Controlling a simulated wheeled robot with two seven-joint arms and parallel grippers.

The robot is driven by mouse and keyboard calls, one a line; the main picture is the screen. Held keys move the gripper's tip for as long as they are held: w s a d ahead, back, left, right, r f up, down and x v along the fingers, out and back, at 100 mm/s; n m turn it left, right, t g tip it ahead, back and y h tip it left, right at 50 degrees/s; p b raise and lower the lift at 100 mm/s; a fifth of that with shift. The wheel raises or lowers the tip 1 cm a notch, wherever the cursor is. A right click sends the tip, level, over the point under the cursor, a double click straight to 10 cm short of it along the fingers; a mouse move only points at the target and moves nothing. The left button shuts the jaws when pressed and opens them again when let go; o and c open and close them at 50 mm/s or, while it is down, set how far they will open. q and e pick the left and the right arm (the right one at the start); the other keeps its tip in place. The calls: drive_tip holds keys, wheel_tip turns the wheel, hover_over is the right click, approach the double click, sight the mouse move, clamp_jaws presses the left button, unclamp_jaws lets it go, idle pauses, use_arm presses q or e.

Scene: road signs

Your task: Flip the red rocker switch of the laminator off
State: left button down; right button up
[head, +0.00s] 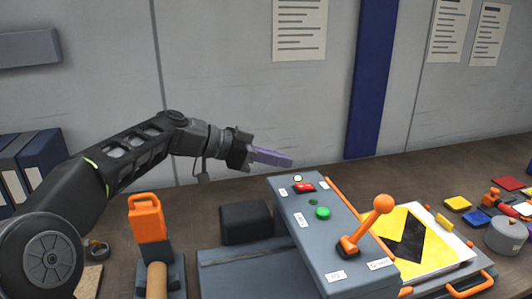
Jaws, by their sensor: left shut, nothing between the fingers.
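The laminator (315,240) is a grey-blue box in the lower middle of the head view, with a sloping top panel. Its small red rocker switch (304,187) sits near the far end of that panel, close to a small light (297,178). A green button (323,212) and an orange lever with a ball knob (383,204) are nearer to me on the panel. My left gripper (290,160) is shut and empty, its purple fingers pointing right, above and slightly left of the red switch, apparently apart from it. Which way the rocker is tipped is too small to tell. My right gripper is not in view.
A yellow and black sign sheet (416,238) lies right of the laminator. Coloured pieces (457,204) and a grey round tin (505,235) are at far right. An orange-topped tool (147,218) stands at left, and blue binders (38,155) stand at far left.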

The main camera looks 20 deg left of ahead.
sight(292, 192)
use_arm(q)
drive_tip(key=p+x, duration=0.1)
drive_tip(key=x, duration=0.2)
drive_tip(key=shift+w+d, duration=0.2)
drive_tip(key=shift+d, duration=0.1)
wheel_tip(292, 192, down, 3)
drive_tip(key=shift+w+f+p, duration=0.1)
drive_tip(key=shift+f+p, duration=0.1)
drive_tip(key=shift+p, duration=0.15)
drive_tip(key=shift+f, duration=0.6)
drive_tip(key=f+b, duration=0.1)
drive_tip(key=b, duration=0.4)
drive_tip(key=shift+a+f, duration=0.1)
drive_tip(key=shift+f, duration=0.2)
drive_tip(key=shift+r+t+h, duration=0.3)
drive_tip(key=shift+r, duration=0.1)
